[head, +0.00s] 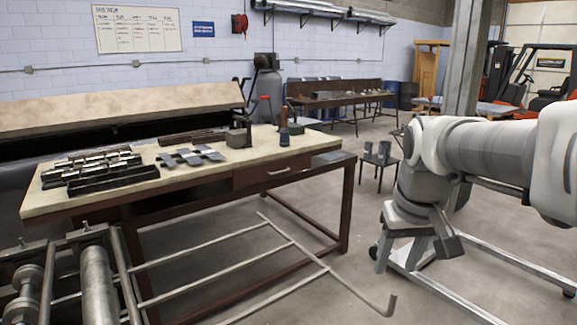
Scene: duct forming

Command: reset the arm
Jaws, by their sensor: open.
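My arm comes in from the right edge, bends at a grey-white joint and points downward. My gripper (416,256) hangs at its end, right of the workbench and above the concrete floor. Its two grey fingers are spread apart, with nothing visible between them. It appears clear of the workbench (215,183).
The workbench holds dark metal parts (95,168), bent sheet pieces (190,155) and a small dark block (236,138). A metal rod frame (293,243) and rollers (97,285) stand in front. A small stand (378,158) is behind my gripper. Open floor (345,215) lies between.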

